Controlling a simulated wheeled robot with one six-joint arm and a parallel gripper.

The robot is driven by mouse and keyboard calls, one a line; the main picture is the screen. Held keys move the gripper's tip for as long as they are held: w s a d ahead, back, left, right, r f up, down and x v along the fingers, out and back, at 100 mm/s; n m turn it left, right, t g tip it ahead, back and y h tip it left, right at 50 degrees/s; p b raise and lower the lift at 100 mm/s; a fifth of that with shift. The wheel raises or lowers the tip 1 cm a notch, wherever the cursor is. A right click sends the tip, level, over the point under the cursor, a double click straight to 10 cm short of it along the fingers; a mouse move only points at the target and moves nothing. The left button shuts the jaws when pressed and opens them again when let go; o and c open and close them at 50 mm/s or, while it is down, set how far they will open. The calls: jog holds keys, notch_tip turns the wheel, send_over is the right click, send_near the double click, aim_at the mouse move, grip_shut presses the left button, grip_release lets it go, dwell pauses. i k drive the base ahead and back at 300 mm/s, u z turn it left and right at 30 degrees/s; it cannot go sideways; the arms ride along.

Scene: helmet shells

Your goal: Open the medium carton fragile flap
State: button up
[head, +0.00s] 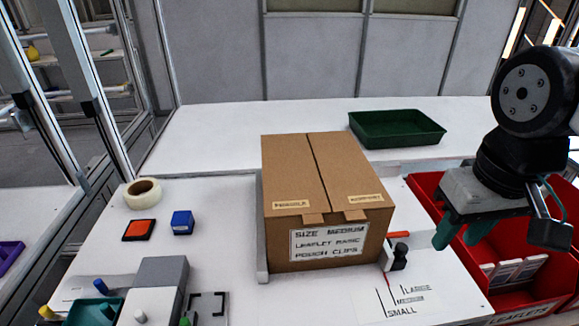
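The medium carton (325,236) is a brown cardboard box in the middle of the white table. Its front label reads "SIZE MEDIUM". Two long flaps lie flat and closed on top, meeting at a seam. The fragile flap (289,168) is the left one; its small label seems to read "FRAGILE", and a small tab hangs over its front edge. The right flap (343,165) has a less legible label and a similar tab. My gripper (462,238) is right of the carton, above the red bin, apart from the carton. Its green fingers look spread and empty.
A red bin (425,190) with leaflets stands at the right, a green tray (397,142) behind. Tape (142,193), an orange pad (138,230) and a blue block (183,222) lie left. A grey block (160,272) stands front left. A size gauge is right of the carton.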

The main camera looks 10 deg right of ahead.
aim_at(292, 186)
jog(key=u, duration=0.05)
jog(key=k, duration=0.5)
jog(key=z, duration=1.65)
jog(key=k, duration=0.75)
jog(key=u, duration=1.05)
